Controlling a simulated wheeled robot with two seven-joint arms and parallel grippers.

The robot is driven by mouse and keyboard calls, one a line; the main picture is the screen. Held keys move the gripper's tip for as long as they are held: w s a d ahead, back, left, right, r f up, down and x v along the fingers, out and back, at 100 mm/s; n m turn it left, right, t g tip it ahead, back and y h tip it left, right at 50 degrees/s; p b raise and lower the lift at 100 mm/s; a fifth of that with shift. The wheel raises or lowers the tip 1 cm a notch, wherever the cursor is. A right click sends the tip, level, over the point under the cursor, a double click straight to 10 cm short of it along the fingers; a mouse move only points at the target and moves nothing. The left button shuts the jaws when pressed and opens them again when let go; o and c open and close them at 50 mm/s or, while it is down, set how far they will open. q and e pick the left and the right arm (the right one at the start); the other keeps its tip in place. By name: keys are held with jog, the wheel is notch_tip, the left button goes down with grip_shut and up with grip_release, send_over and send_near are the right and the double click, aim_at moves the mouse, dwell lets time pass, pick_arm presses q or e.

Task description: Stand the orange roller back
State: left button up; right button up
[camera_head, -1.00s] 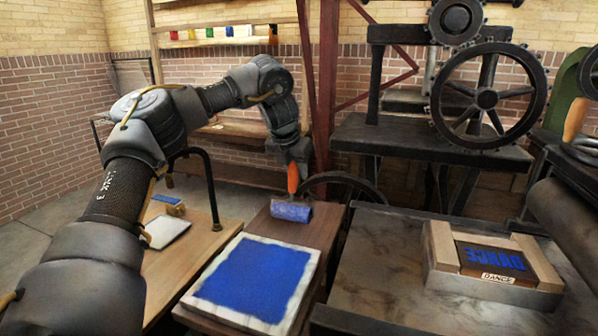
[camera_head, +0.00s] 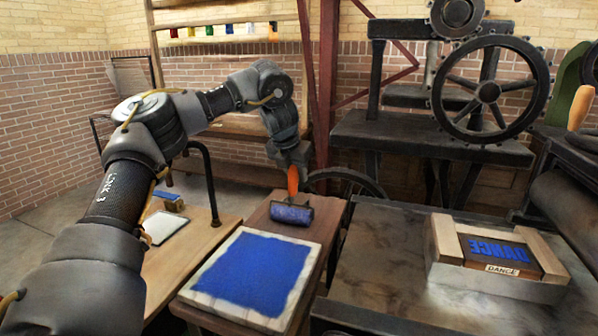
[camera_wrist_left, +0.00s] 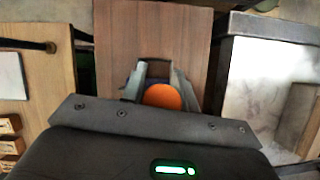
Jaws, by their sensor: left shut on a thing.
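The roller has an orange handle (camera_head: 293,181) pointing up and a blue-inked drum (camera_head: 292,213) below it. It is upright at the far end of the narrow wooden stand (camera_head: 330,222), and I cannot tell if the drum touches the wood. My left gripper (camera_head: 292,170) is shut on the handle from above. In the left wrist view the round orange handle end (camera_wrist_left: 163,96) sits between the fingers (camera_wrist_left: 158,82), hiding most of the drum. My right gripper is not in view.
A blue-inked slab (camera_head: 250,272) lies nearer on the same stand. To the right, a stone-topped press bed (camera_head: 390,270) carries a wooden frame (camera_head: 545,262) around a blue DANCE block (camera_head: 496,252). A wooden table (camera_head: 205,240) with a pale sheet (camera_head: 165,227) is on the left.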

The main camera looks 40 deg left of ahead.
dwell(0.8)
pick_arm(q)
jog(key=o, duration=1.4)
jog(key=shift+f, duration=0.1)
jog(key=shift+s, duration=0.1)
